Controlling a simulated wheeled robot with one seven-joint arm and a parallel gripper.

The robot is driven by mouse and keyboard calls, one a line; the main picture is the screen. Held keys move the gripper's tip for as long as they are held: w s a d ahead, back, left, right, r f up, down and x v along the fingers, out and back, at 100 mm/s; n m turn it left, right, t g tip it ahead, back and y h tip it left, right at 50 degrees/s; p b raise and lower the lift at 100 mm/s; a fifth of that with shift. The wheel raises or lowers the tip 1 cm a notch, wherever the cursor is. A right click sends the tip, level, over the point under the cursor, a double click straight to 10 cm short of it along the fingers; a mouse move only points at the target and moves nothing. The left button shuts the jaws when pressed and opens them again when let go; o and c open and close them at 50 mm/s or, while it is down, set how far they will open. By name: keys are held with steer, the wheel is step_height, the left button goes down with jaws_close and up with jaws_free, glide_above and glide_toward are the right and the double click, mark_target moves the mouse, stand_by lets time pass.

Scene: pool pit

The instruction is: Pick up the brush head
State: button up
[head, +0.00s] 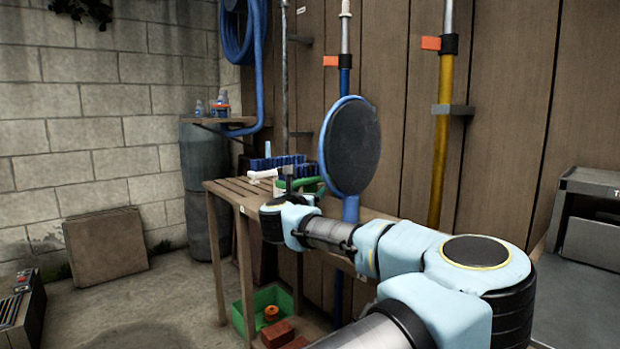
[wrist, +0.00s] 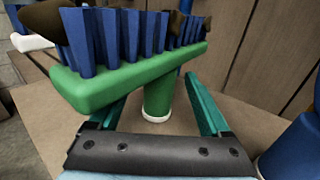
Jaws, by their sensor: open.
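The brush head has a green block (wrist: 135,78) with rows of blue bristles (wrist: 120,35) pointing up and a green socket (wrist: 158,95) with a pale rim below. In the wrist view it is large and close, above a brown board surface. My gripper (wrist: 157,90) is open; its teal fingers lie one on each side of the socket, with visible gaps. The left fingertip is partly hidden behind the block. In the head view the brush head (head: 308,184) shows on the wooden bench, partly hidden by my arm and the skimmer.
The slatted bench (head: 232,188) stands along the plank wall. A blue-rimmed skimmer (head: 350,146) stands upright close behind my arm. A white item (head: 262,175) lies left of the brush head. A green crate (head: 245,318) is under the bench. A blue cylinder (wrist: 295,145) is at right.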

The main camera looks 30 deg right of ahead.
jaws_close()
stand_by(0.6)
